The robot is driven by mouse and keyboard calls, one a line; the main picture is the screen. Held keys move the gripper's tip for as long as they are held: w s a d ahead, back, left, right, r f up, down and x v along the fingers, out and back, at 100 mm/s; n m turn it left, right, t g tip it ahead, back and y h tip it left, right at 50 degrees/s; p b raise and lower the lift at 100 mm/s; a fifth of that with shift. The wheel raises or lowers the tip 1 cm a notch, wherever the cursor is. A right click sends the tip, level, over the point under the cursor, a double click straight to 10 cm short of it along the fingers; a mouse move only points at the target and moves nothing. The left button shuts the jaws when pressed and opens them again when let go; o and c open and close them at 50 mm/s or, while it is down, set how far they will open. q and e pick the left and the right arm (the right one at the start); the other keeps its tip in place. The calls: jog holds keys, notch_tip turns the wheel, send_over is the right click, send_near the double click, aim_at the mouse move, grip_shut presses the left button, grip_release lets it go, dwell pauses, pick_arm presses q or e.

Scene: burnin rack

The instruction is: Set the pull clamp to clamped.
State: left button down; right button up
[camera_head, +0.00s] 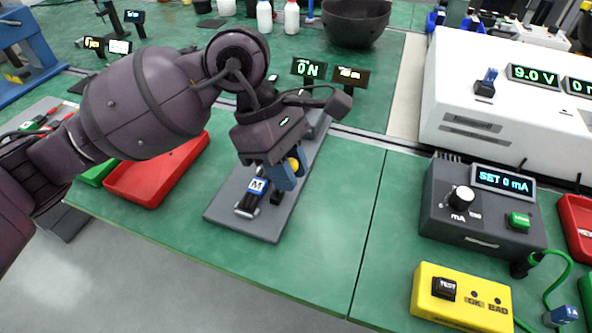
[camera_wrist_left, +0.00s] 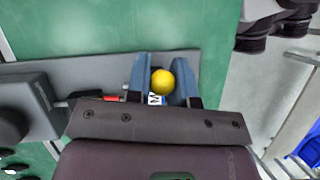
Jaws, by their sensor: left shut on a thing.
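The pull clamp (camera_head: 248,205) sits on the front end of a grey plate (camera_head: 268,226) on the green bench; it has a dark body and a blue-and-white "M" label. Its yellow ball knob (camera_head: 293,164) shows between the blue fingers of my left gripper (camera_head: 284,176). In the left wrist view the yellow knob (camera_wrist_left: 162,82) sits between the two fingers (camera_wrist_left: 161,85), and the gripper is shut on it. The gripper hides much of the clamp's lever, so I cannot tell its setting. My right gripper is not in view.
A red tray (camera_head: 160,178) lies left of the plate. Small displays (camera_head: 308,69) stand behind it. To the right are a dark grey mA unit (camera_head: 460,225), a yellow test box (camera_head: 460,298) and a large white instrument (camera_head: 480,60). Bench right of the plate is clear.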

pick_arm(q)
jog(key=shift+w+a+r+g+h, duration=0.15)
jog(key=shift+a+g+h, duration=0.3)
jog(key=shift+h, duration=0.45)
jog(key=c, duration=1.1)
grip_release()
jog(key=p+v, duration=0.1)
jog(key=v, duration=1)
